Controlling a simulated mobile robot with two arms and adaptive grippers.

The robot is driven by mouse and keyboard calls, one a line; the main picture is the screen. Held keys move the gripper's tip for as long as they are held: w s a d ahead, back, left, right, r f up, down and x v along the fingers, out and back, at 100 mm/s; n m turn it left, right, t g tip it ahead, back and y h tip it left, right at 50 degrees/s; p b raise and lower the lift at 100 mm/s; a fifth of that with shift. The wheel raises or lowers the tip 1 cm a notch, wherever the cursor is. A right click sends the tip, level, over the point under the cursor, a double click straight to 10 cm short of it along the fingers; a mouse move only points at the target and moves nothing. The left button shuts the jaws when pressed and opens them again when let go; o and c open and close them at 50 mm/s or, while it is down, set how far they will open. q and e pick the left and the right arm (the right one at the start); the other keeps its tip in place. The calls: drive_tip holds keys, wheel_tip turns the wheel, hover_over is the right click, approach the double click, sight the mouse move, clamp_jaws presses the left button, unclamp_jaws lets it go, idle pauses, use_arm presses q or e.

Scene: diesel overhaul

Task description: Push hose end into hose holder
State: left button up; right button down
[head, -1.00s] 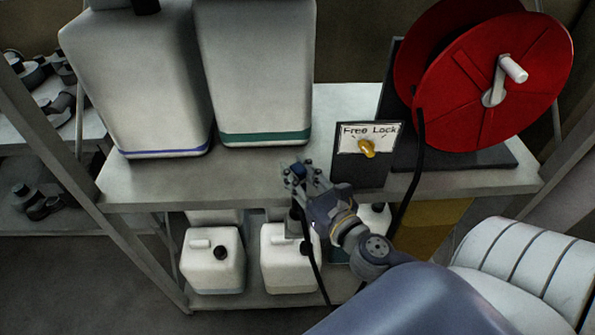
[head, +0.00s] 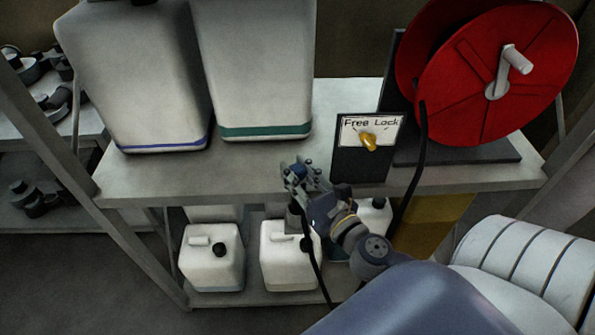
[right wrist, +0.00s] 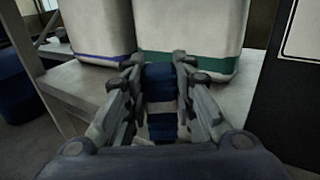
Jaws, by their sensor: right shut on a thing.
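My right gripper (head: 299,172) is at the front edge of the shelf, shut on the blue hose end (right wrist: 160,95). In the right wrist view the hose end has a pale band and sits between the two fingers. A black hose (head: 313,265) hangs down below the gripper. Another stretch of hose (head: 411,185) runs down from the red reel (head: 495,75) over the shelf edge. A small grey piece (head: 293,218) shows just below the gripper; I cannot tell whether it is the hose holder. My left gripper is not in view.
Two large white canisters (head: 135,80) (head: 252,65) stand on the shelf top (head: 235,170) behind the gripper. A "Free Lock" panel (head: 368,145) with a yellow knob is just right of it. Smaller white canisters (head: 212,262) (head: 288,262) stand on the lower shelf.

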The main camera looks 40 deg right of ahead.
drive_tip(key=shift+f+b, duration=2.3)
drive_tip(key=shift+f, duration=0.5)
drive_tip(key=c, duration=1.2)
unclamp_jaws()
drive_tip(key=shift+c, duration=0.2)
drive_tip(key=shift+f, duration=0.15)
drive_tip(key=shift+s, duration=0.15)
